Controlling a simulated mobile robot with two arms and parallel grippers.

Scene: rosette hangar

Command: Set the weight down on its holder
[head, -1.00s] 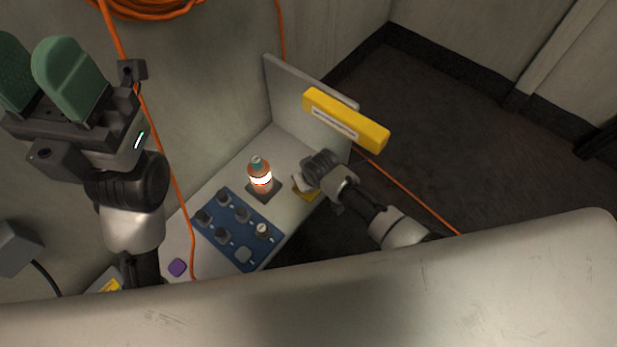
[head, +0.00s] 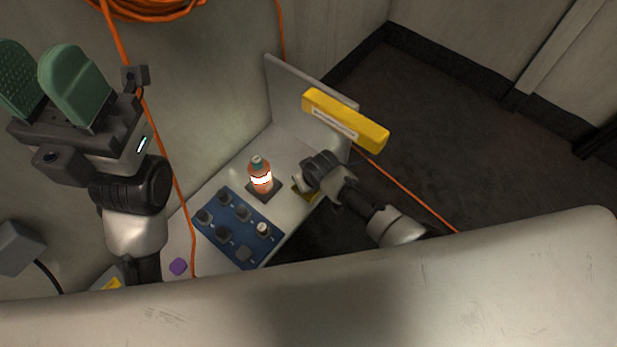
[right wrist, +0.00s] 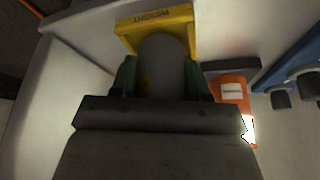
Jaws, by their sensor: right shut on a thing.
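The weight (right wrist: 162,58) is a smooth grey cylinder between the green finger pads of my right gripper (right wrist: 160,80) in the right wrist view. The gripper is shut on it. The yellow holder (right wrist: 184,17), lettered WEIGHT, is around or just beyond the weight's far end; I cannot tell whether the weight touches it. In the head view my right gripper (head: 302,182) is low over the white bench, and the holder (head: 312,196) is mostly hidden under it. My left gripper (head: 46,82) is raised at the left, its green pads apart and empty.
An orange bottle (head: 260,178) with a glowing band stands close to the left of my right gripper. A blue panel (head: 238,226) with several knobs is beside it. A yellow bar (head: 345,120) is at the upright grey plate (head: 290,95). An orange cable (head: 176,180) hangs across the left.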

